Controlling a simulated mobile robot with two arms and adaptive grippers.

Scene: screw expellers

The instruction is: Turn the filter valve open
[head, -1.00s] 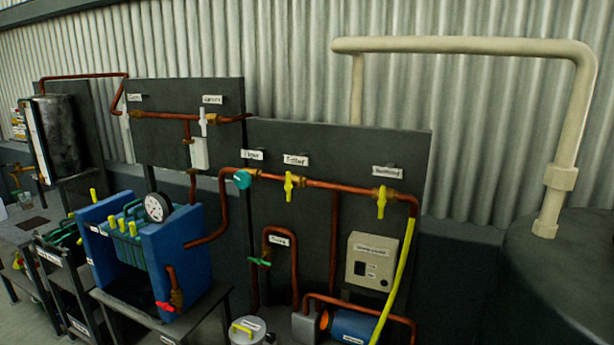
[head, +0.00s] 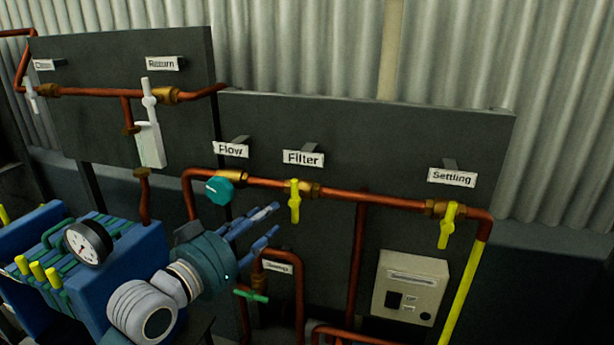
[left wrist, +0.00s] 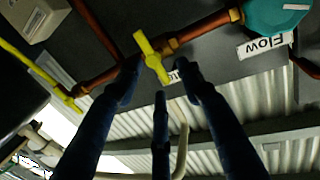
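The filter valve has a yellow lever handle (head: 294,200) on the copper pipe, below the "Filter" label (head: 303,158). The handle hangs down, across the pipe. My left gripper (head: 262,226) is to the left of the handle and a little below it, with its blue fingers spread and pointing toward it. In the left wrist view the yellow handle (left wrist: 152,58) lies beyond the fingertips, and the fingers (left wrist: 160,95) are apart with nothing between them. Part of the "Filter" label is hidden behind the fingers there. My right gripper is not in view.
The teal flow knob (head: 219,190) is close above my left gripper. A yellow settling valve (head: 447,225) is to the right on the same pipe. A green-handled valve (head: 251,295) is below. A blue filter press with a gauge (head: 88,244) is at left.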

